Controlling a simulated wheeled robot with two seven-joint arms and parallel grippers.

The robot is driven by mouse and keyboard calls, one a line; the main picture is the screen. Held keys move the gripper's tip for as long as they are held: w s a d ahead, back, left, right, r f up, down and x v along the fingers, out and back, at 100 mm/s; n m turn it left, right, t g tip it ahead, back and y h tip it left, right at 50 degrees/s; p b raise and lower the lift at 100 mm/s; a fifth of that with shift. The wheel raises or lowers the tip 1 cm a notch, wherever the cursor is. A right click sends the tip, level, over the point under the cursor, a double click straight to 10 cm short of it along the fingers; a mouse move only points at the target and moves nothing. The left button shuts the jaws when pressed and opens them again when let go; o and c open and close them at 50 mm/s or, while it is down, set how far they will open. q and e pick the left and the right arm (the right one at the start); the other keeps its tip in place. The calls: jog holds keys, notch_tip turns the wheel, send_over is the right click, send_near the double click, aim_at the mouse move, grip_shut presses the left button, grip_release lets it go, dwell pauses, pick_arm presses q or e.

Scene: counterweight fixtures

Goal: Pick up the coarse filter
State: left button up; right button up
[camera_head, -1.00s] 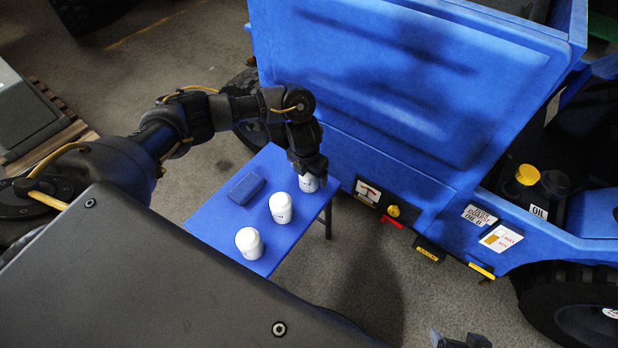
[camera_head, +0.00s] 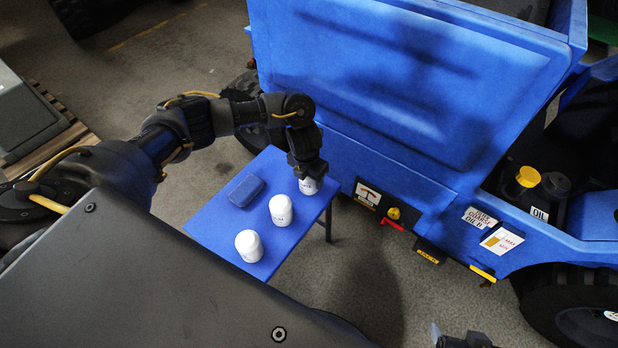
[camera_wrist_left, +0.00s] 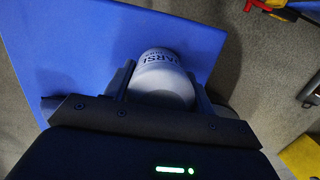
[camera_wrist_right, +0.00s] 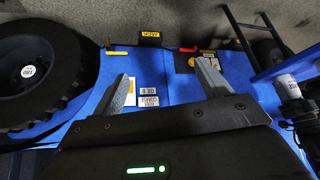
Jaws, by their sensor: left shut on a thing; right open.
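A white canister (camera_head: 309,186) stands at the far right end of the blue table (camera_head: 215,215). My left gripper (camera_head: 307,172) is above it and shut on its upper part. In the left wrist view, the canister (camera_wrist_left: 160,75) sits between the two fingers, with upside-down dark lettering that seems to include "ARS", fitting the coarse filter. Two similar white canisters, one in the middle (camera_head: 281,210) and one at the near end (camera_head: 249,245), stand on the table. My right gripper (camera_wrist_right: 165,85) is open and empty; its tip shows at the head view's bottom edge (camera_head: 462,341).
A dark blue box (camera_head: 246,190) lies on the table left of the canisters. A large blue vehicle (camera_head: 400,100) stands close behind and right of the table, with a yellow knob (camera_head: 393,213) and red handle on its side. A yellow cap (camera_head: 528,176) is farther right.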

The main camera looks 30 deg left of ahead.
pick_arm(q)
jog(key=shift+r, duration=0.5)
notch_tip(320, 180, up, 2)
jog(key=shift+r+p, duration=0.1)
jog(key=shift+p, duration=0.4)
jog(key=r, duration=0.1)
jog(key=s+d+r+p, duration=0.1)
jog(key=r+p, duration=0.1)
jog(key=shift+s+d+r, duration=0.2)
jog(key=shift+d, duration=0.2)
jog(key=s+d+r+p, duration=0.5)
jog(key=s+d+r, duration=0.1)
jog(key=d, duration=0.3)
jog(key=shift+s+r, duration=0.3)
jog(key=shift+s, duration=0.35)
pick_arm(e)
jog(key=s+d+f+g, duration=0.1)
jog(key=s+f+g, duration=0.1)
jog(key=f, duration=0.6)
jog(key=s+d+f+g+h, duration=0.1)
jog(key=s+f, duration=0.1)
jog(key=f, duration=0.5)
jog(key=shift+f+m+g, duration=0.3)
jog(key=shift+f+g, duration=0.1)
